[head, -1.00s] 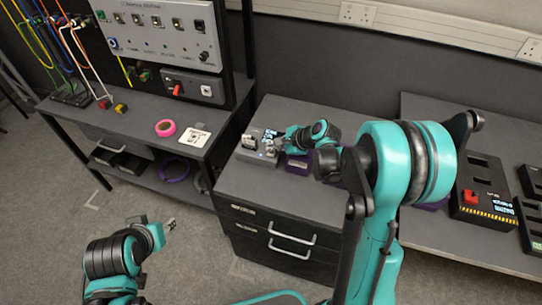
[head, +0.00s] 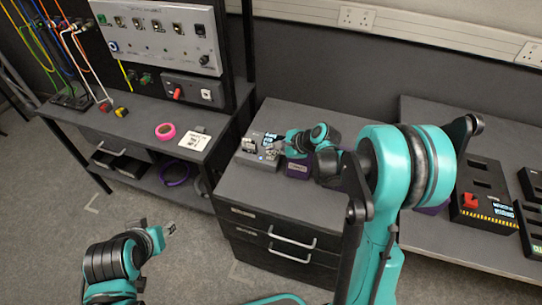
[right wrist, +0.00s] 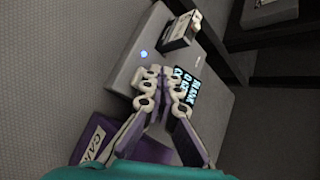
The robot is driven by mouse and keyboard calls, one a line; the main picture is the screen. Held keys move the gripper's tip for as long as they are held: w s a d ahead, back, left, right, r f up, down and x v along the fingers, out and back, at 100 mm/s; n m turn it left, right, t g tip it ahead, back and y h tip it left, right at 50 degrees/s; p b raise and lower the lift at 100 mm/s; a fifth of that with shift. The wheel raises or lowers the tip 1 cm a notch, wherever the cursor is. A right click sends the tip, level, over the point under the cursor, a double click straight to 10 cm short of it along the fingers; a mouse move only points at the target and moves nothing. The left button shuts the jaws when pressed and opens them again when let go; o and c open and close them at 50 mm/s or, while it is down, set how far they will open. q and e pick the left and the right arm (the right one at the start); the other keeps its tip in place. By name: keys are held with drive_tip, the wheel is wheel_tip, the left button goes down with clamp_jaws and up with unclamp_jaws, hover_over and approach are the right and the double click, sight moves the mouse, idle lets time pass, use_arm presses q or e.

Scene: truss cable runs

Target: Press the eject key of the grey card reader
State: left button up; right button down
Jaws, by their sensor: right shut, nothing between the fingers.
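The grey card reader (head: 258,163) sits on top of the drawer cabinet in the head view. In the right wrist view the reader (right wrist: 125,72) shows a lit screen with text (right wrist: 184,88), a small blue-lit round spot (right wrist: 143,54) and a raised block with a pale top (right wrist: 180,30). I cannot tell which part is the eject key. My right gripper (right wrist: 152,80) is shut and empty, its tips over the reader between the blue spot and the screen; contact is unclear. It also shows in the head view (head: 277,145). My left gripper (head: 170,230) hangs over the floor, its jaws unclear.
A purple box (head: 298,166) with a label stands close beside the reader, under my right gripper. A pink tape roll (head: 165,131) and a white card (head: 194,140) lie on the left bench. A black unit with a red part (head: 482,195) stands on the right bench.

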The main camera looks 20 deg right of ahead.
idle(0.3)
drive_tip(key=shift+f+b, duration=0.45)
drive_tip(key=shift+f+b, duration=0.3)
idle(0.4)
drive_tip(key=shift+s+f+b, duration=0.1)
drive_tip(key=shift+f+b, duration=0.2)
idle(0.3)
idle(0.4)
drive_tip(key=shift+w+r+p, duration=0.25)
drive_tip(key=shift+r+p, duration=0.5)
drive_tip(key=shift+r, duration=0.25)
